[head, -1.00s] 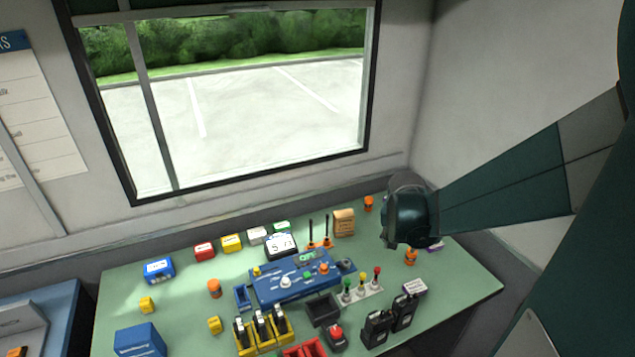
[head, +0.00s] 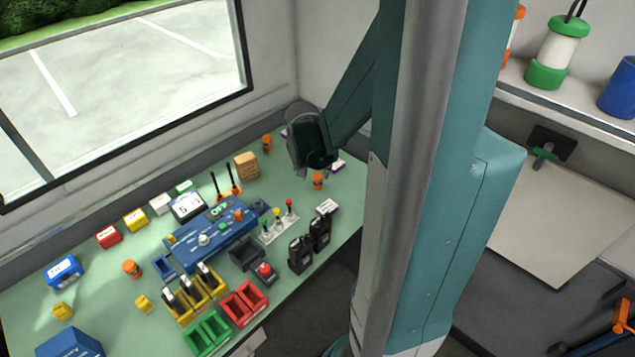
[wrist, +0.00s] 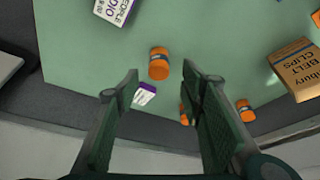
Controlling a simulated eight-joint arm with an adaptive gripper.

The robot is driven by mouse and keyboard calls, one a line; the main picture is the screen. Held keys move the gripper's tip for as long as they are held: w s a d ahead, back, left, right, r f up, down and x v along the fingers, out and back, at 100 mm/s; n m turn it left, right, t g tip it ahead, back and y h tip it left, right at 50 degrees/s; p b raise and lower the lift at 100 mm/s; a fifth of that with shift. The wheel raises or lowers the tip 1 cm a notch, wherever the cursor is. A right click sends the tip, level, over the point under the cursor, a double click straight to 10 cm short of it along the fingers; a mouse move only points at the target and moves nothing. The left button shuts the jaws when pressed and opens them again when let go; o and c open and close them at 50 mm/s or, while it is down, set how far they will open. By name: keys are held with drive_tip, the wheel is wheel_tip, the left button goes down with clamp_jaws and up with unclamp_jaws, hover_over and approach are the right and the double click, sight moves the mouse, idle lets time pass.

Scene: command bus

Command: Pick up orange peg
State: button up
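My gripper (wrist: 160,88) is open and empty, pointing down above the table's far right corner; it shows dark in the head view (head: 308,145). A short orange cylindrical peg (wrist: 159,63) lies between and just beyond the fingertips in the wrist view, apart from them; it appears to be the one below my gripper in the head view (head: 318,181). A second orange peg (wrist: 245,110) is right of the right finger, near the brown box. A third orange piece (wrist: 184,113) is mostly hidden behind the right finger. Another orange cylinder (head: 131,268) stands at the table's left.
A brown belt clips box (wrist: 300,70) is at the right in the wrist view. A small white-purple box (wrist: 143,93) lies beside the left finger, and a radio box (wrist: 118,8) farther off. Black radios (head: 300,254) and a blue panel (head: 210,235) stand on the green table. Walls border its far corner.

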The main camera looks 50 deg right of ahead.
sight(317, 177)
drive_tip(key=shift+x, duration=0.8)
drive_tip(key=shift+b+x, duration=1.2)
drive_tip(key=shift+x, duration=1.4)
drive_tip(key=shift+s+d, duration=0.1)
drive_tip(key=shift+c, duration=0.7)
drive_tip(key=c, duration=0.8)
